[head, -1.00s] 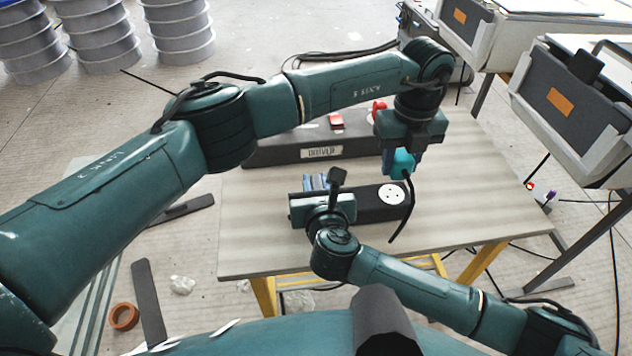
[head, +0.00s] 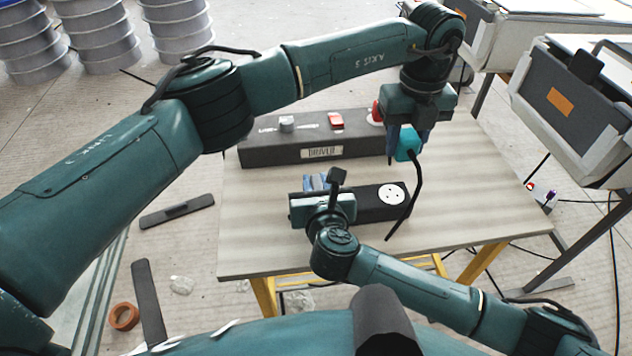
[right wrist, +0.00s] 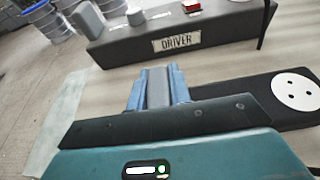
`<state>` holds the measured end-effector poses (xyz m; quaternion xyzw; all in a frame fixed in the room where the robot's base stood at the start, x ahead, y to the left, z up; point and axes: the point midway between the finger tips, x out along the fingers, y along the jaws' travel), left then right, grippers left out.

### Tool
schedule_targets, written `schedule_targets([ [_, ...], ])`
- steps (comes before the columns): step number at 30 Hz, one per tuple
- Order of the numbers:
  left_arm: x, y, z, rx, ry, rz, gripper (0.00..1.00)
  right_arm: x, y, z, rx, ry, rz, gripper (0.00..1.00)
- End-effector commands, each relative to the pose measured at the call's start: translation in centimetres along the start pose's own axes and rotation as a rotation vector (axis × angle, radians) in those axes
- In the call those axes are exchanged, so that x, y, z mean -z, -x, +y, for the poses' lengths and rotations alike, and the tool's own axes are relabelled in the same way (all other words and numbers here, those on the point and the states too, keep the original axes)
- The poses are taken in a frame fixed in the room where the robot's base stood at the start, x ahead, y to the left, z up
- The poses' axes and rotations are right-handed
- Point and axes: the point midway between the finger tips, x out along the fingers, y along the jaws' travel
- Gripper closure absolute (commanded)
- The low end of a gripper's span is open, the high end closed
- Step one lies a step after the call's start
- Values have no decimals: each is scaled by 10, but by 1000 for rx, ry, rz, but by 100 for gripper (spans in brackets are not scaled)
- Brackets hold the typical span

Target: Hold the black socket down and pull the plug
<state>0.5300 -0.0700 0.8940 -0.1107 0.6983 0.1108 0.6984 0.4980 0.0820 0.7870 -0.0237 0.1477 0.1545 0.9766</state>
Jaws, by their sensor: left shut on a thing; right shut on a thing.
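The black socket (head: 370,203) lies on the table with its white round outlet face bare at the right end; it also shows in the right wrist view (right wrist: 270,100). My right gripper (head: 318,182) is shut on the left part of the socket; the wrist view shows its blue fingers (right wrist: 157,88) there, with the grip itself partly hidden. My left gripper (head: 408,145) is shut on the teal plug (head: 408,143), held above and apart from the outlet. The plug's black cable (head: 416,195) hangs down past the socket's right end.
A long dark box labelled DRIVER (head: 290,146), with a grey knob and red switch, stands along the table's back. The bare wooden table (head: 460,200) is free at the right. Grey machines (head: 570,100) stand beyond the right side.

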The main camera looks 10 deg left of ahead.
Motion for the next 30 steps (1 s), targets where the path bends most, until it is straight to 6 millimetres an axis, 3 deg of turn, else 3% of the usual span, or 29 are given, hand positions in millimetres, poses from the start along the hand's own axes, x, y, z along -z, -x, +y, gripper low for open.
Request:
schedule_targets([
  [12,0,1,0,0,0,0,100,0,0,0,1,1,1,100],
  [13,0,1,0,0,0,0,100,0,0,0,1,1,1,79],
  [21,0,1,0,0,0,0,100,0,0,0,1,0,1,57],
  [30,0,1,0,0,0,0,100,0,2,0,0,0,1,55],
])
